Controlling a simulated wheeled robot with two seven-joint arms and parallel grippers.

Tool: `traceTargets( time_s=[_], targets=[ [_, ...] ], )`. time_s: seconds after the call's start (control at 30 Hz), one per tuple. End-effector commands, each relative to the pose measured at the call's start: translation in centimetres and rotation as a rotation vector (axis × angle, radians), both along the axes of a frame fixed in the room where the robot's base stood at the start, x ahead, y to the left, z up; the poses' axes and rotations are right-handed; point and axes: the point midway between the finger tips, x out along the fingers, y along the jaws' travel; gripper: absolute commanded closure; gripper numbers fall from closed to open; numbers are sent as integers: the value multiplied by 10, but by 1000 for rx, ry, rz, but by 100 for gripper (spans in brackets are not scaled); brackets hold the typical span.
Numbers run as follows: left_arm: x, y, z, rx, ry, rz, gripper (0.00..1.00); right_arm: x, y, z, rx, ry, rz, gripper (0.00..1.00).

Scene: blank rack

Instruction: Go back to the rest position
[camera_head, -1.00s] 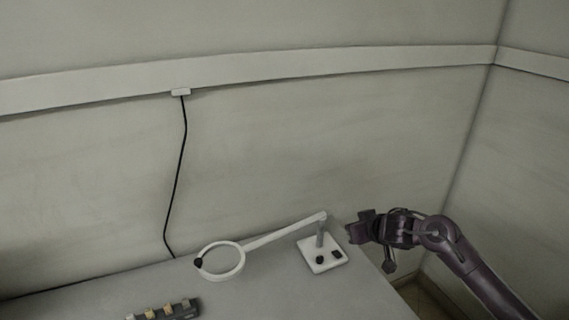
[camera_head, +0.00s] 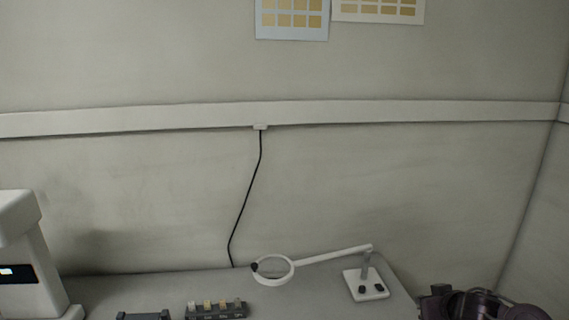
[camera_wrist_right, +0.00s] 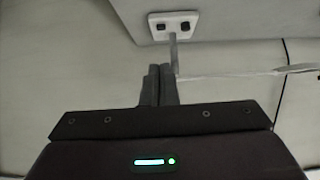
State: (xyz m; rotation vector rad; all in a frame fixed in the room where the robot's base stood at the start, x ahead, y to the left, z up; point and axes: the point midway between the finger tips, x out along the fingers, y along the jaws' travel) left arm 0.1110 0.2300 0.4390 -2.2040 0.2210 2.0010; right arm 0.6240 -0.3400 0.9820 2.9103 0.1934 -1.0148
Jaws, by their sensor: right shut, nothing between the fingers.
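My right arm shows at the bottom right corner of the head view, beside the right end of the grey table (camera_head: 320,300); most of it is cut off by the frame edge. In the right wrist view my right gripper (camera_wrist_right: 158,70) has its two grey fingers together with nothing between them. The white base of the magnifier lamp (camera_wrist_right: 157,28) shows beyond the fingertips, and I cannot tell how far away it is. My left gripper is in neither view.
The magnifier lamp (camera_head: 368,292) stands near the table's right end, its ring reaching left. A dark rack with several small blocks (camera_head: 216,312) is at the front. A dark holder (camera_head: 143,316) sits left of it. A white machine (camera_head: 22,250) stands at the left.

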Motion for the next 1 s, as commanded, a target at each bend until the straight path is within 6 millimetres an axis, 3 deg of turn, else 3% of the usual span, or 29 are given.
traceTargets(
  time_s=[0.27,0.47,0.7,1.0],
  targets=[
    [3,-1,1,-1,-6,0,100,-25,43,-28,-58,13,31,100],
    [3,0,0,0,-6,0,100,-59,80,-48,-111,42,42,100],
    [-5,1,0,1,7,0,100,-128,121,-67,-163,149,29,100],
    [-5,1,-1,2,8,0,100,-222,140,-70,-166,365,5,100]
  ],
)
